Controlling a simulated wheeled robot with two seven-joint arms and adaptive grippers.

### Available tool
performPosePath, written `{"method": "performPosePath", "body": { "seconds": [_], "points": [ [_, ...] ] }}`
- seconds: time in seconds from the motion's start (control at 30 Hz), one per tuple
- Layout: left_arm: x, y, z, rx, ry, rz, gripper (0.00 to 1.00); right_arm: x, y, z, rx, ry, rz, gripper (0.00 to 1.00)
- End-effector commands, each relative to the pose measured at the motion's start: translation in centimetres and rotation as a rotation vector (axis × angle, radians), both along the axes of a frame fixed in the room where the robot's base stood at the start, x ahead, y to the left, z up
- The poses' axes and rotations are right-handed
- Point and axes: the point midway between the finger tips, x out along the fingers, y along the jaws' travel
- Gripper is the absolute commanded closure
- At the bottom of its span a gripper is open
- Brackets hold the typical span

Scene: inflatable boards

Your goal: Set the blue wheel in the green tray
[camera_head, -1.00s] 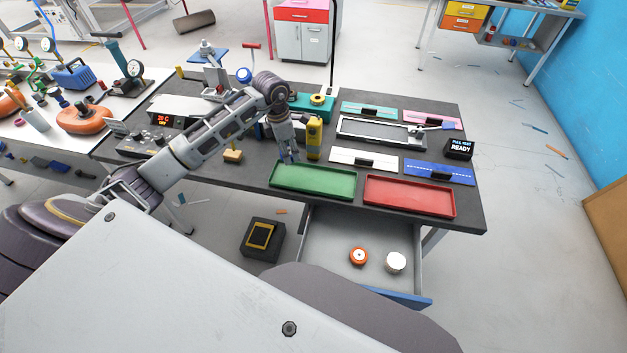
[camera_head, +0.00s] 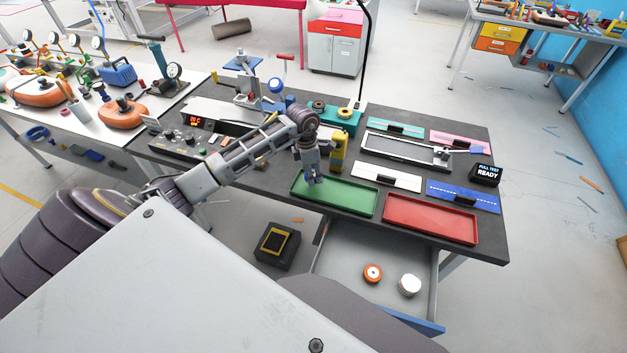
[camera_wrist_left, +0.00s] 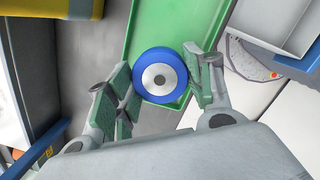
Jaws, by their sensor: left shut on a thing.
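The blue wheel (camera_wrist_left: 160,75) has a silver hub and sits between the fingers of my left gripper (camera_wrist_left: 163,80), which is shut on it. In the head view my left gripper (camera_head: 313,180) is at the back left part of the green tray (camera_head: 345,200); the wheel is not clearly visible there. In the left wrist view the green tray (camera_wrist_left: 185,30) lies beneath the wheel, which overlaps the tray's near end. I cannot tell whether the wheel touches the tray floor. The tray looks empty otherwise. My right gripper is not in view.
A red tray (camera_head: 430,220) lies right of the green one. A yellow device (camera_head: 338,152) stands close behind my left gripper. White (camera_head: 386,176) and blue (camera_head: 463,196) panels lie behind the trays. An open drawer below holds an orange wheel (camera_head: 372,273) and a white wheel (camera_head: 409,284).

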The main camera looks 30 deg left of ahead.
Motion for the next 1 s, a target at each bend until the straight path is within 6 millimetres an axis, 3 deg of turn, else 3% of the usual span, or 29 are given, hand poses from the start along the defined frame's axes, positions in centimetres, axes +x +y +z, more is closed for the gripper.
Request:
{"method": "performPosePath", "body": {
  "seconds": [0.53,0.8,1.0],
  "points": [
    [0.0,0.0,-1.2,-0.001,0.001,0.001,0.75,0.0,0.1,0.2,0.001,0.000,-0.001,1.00],
    [0.0,0.0,-3.9,-0.002,0.002,0.002,0.75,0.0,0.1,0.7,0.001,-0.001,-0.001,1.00],
    [0.0,0.0,-4.6,0.001,-0.001,0.000,0.75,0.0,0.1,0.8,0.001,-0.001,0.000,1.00]
  ]
}}
